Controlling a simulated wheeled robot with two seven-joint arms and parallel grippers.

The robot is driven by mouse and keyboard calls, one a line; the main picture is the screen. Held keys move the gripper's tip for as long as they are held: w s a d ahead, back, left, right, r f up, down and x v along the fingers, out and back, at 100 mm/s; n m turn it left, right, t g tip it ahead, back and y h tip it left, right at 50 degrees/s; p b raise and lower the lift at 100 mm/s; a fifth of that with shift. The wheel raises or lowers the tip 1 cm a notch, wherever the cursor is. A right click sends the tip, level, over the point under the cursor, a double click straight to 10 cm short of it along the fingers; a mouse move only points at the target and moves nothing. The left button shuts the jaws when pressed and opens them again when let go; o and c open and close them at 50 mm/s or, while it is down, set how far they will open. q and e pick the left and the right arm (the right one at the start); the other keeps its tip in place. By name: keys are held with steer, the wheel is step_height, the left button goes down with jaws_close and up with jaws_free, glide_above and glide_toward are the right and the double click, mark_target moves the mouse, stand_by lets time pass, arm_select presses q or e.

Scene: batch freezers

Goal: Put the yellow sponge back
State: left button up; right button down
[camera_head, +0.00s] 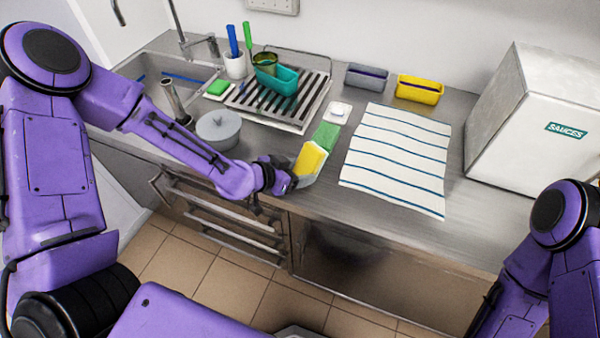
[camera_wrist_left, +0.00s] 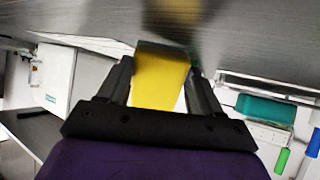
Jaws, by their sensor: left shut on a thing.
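The yellow sponge (camera_head: 311,158) is between the fingers of my left gripper (camera_head: 297,170), over the counter's front part, left of the striped cloth. In the left wrist view the sponge (camera_wrist_left: 160,80) shows as a yellow block between the two dark fingers of my left gripper (camera_wrist_left: 160,90), which is shut on it. A green piece (camera_head: 326,135) shows just behind the yellow in the head view; I cannot tell whether it is part of the sponge. A yellow holder (camera_head: 420,90) and a grey holder (camera_head: 366,77) stand at the back by the wall. My right gripper is out of view.
The striped cloth (camera_head: 397,150) lies flat on the counter. A white SAUCES box (camera_head: 540,120) stands at right. A small white dish (camera_head: 338,111) lies behind the green piece.

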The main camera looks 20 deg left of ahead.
arm_select(q)
steer(key=shift+s+f, duration=0.1)
steer(key=shift+s, duration=0.1)
steer(key=o, duration=1.1)
steer(key=shift+c, duration=0.2)
steer(key=shift+o, duration=0.3)
steer(key=shift+w, duration=0.15)
